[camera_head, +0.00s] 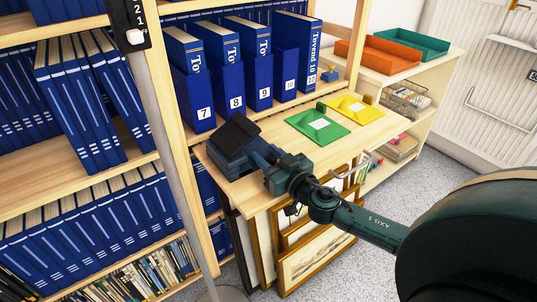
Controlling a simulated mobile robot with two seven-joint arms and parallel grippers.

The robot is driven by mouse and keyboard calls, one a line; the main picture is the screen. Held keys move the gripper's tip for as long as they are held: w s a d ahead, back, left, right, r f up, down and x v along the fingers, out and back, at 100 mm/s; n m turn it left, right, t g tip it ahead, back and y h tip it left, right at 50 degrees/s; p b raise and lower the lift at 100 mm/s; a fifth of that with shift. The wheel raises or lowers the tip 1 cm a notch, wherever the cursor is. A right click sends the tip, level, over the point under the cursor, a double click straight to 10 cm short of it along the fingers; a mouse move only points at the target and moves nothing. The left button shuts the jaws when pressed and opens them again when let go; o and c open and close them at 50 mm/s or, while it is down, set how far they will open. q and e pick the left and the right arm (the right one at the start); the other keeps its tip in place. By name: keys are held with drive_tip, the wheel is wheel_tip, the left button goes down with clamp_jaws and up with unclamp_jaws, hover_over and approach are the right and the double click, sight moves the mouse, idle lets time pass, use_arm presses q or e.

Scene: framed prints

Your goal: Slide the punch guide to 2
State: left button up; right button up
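My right gripper (262,153) reaches in from the right over the wooden desk, its fingertips pointing up-left at a dark blue block-like device with a black top plate (235,132). The fingers blend with the device, so I cannot tell if they touch it or whether they are open or shut. The device may be the punch; no guide or number on it can be made out. A black strip (126,12) at the top left bears the digits 2 and 1 and a white knob (136,37) near its lower end. My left gripper is not in view.
Blue numbered binders (202,118) stand behind the desk. Orange (378,54) and teal (412,43) trays sit on the right shelf.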

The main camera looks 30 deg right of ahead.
clamp_jaws()
idle(0.5)
